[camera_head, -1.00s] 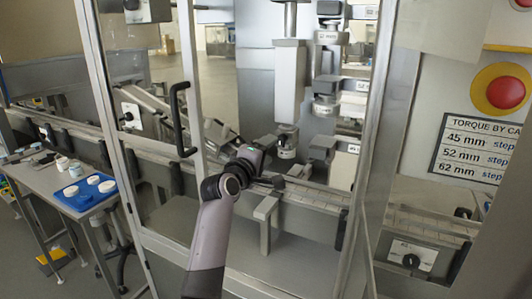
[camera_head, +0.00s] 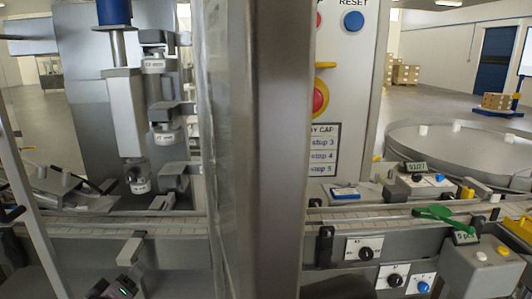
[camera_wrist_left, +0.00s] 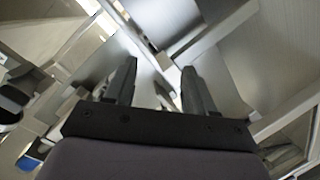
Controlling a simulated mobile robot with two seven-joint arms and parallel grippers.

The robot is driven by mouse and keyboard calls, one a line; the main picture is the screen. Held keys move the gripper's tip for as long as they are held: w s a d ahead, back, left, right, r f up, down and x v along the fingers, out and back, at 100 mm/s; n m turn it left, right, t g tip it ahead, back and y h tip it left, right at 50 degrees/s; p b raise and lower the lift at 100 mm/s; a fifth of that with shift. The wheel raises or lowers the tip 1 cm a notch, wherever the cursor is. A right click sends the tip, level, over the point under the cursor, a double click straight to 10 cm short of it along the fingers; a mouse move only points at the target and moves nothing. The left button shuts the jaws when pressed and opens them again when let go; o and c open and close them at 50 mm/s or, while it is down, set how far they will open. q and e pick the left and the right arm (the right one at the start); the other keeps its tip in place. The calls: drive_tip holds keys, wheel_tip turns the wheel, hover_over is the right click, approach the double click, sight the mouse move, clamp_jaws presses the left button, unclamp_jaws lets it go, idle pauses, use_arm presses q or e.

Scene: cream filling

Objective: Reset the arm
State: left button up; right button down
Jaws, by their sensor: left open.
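My left gripper (camera_head: 112,288) shows only in part at the bottom left of the head view, dark with a small green light. In the left wrist view its two dark fingers (camera_wrist_left: 158,85) stand apart, with nothing between them but the blurred metal frame and floor behind. My left gripper is open and empty. My right gripper is not in view.
A wide grey post (camera_head: 279,150) crosses the middle of the head view. A conveyor (camera_head: 170,222) runs behind it, under the capping heads (camera_head: 125,120). At right are a control panel (camera_head: 352,80), a round table (camera_head: 470,150) and a grey button box (camera_head: 482,262).

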use_arm(q)
drive_tip(key=s+d+f+m+g+h, duration=0.1)
drive_tip(key=s+d+f+m, duration=0.2)
drive_tip(key=s+f, duration=0.3)
drive_tip(key=s+d+f+m+g+h, duration=0.1)
drive_tip(key=s+d+f+m, duration=0.3)
drive_tip(key=s, duration=0.7)
drive_tip(key=s+d+f+m+g+h, duration=0.1)
drive_tip(key=s+d+f+m+g, duration=0.1)
drive_tip(key=s+f, duration=0.6)
drive_tip(key=shift+s+d+f+m+g, duration=0.3)
drive_tip(key=shift+s+d+m, duration=0.45)
drive_tip(key=shift+m, duration=0.45)
